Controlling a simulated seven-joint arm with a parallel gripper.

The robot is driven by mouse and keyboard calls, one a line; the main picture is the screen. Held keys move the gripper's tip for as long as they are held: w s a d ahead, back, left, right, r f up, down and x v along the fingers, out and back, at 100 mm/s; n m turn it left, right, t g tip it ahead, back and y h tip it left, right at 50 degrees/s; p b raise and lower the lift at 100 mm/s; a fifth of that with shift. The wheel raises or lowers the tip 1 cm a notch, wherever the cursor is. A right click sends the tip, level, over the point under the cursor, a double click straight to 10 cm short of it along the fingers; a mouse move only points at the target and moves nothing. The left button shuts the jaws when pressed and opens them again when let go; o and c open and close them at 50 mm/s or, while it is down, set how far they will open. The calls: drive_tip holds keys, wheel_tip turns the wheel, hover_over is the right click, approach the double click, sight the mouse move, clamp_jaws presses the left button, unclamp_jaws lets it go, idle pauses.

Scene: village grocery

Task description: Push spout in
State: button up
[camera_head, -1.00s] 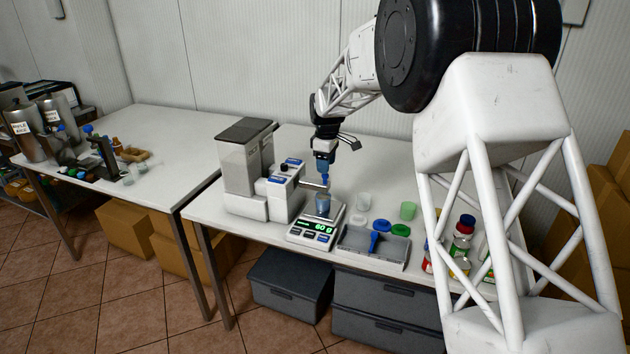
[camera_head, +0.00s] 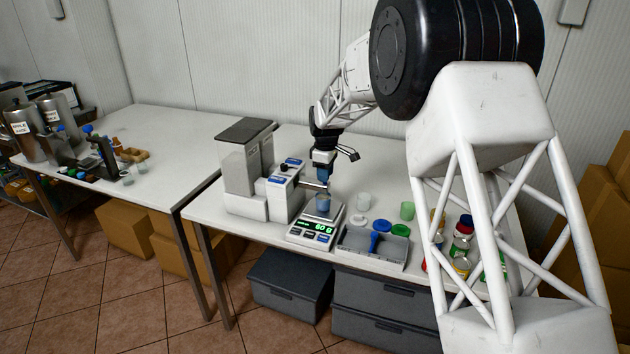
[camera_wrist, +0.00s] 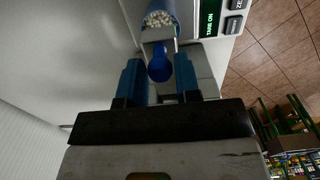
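The metal spout (camera_wrist: 158,36) reaches from the dispenser (camera_head: 282,195) out over a blue cup (camera_head: 322,204) on the scale (camera_head: 315,232). In the wrist view, a blue knob (camera_wrist: 159,66) stands at the spout. My gripper (camera_head: 322,178) points down at the spout's outer end. In the wrist view, the two blue fingers of my gripper (camera_wrist: 158,75) are apart, one on each side of the knob, with gaps visible. Whether a finger touches the spout cannot be told. The cup (camera_wrist: 160,7) holds pale grains and is partly cut off in the wrist view.
A grey tray (camera_head: 362,253) with blue and green items sits right of the scale. A green cup (camera_head: 407,211), a pale cup (camera_head: 363,201) and several bottles and jars (camera_head: 461,238) stand further right. The table (camera_head: 212,210) is clear along its left front.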

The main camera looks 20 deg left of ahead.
sight(301, 179)
drive_tip(key=shift+c, duration=1.4)
drive_tip(key=shift+a, duration=4.25)
drive_tip(key=o, duration=0.8)
drive_tip(key=shift+r, duration=0.1)
drive_tip(key=shift+r, duration=3.4)
